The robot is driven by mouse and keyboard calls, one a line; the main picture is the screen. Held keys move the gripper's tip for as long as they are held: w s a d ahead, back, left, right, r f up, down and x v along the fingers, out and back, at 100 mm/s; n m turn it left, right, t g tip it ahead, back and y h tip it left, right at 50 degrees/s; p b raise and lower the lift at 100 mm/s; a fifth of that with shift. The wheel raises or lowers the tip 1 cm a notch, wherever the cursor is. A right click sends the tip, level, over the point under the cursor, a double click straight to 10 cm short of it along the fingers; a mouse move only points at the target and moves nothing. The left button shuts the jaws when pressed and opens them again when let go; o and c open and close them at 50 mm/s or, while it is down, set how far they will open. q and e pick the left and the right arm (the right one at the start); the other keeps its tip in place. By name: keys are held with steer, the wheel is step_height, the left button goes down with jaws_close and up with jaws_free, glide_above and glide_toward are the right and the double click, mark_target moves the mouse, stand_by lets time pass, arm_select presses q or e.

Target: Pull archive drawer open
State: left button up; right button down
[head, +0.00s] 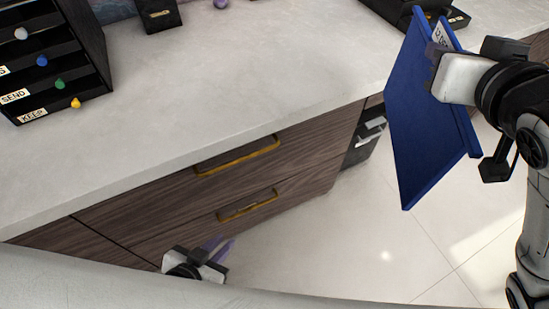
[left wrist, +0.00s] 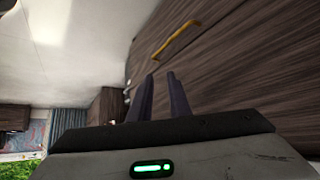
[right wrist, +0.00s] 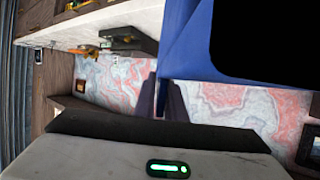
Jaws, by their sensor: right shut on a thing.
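Two wood-fronted drawers show under the desk top in the head view, an upper one with a brass handle (head: 238,156) and a lower one with a brass handle (head: 247,205). Both look shut, and I cannot read which is the archive drawer. My left gripper (head: 219,247) is open and empty, low in front of the drawer fronts, apart from the handles. In the left wrist view its fingers (left wrist: 160,80) point toward a brass handle (left wrist: 178,42) ahead. My right gripper (head: 437,62) is shut on a blue binder (head: 418,120), held upright beyond the desk's right end.
The pale desk top (head: 220,85) is mostly clear. A black letter rack (head: 60,60) with labelled slots stands at its left, a small black box (head: 158,14) at the back. A dark unit (head: 365,140) sits beside the drawers. Tiled floor (head: 330,250) is free in front.

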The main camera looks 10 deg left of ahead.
arm_select(q)
steer(key=w+a+f+m+t+y+b, duration=0.1)
steer(key=w+a+f+m+t+b, duration=0.15)
steer(key=w+f+m+b, duration=0.65)
steer(key=a+f+m+t+y+b, duration=0.1)
steer(key=a+f+m+t+b, duration=0.2)
steer(key=m, duration=1.2)
steer(key=m+g+h+b, duration=0.2)
steer(key=m+h+b, duration=0.85)
steer(key=m, duration=1.75)
glide_toward(241, 214)
steer(key=y+b, duration=0.2)
steer(key=shift+h, duration=0.35)
steer(key=x, duration=0.3)
steer(key=b+x, duration=0.1)
steer(key=x, duration=0.3)
steer(key=b+x, duration=0.1)
steer(key=x, duration=0.3)
steer(key=shift+d+r, duration=0.25)
steer(key=shift+d, duration=0.2)
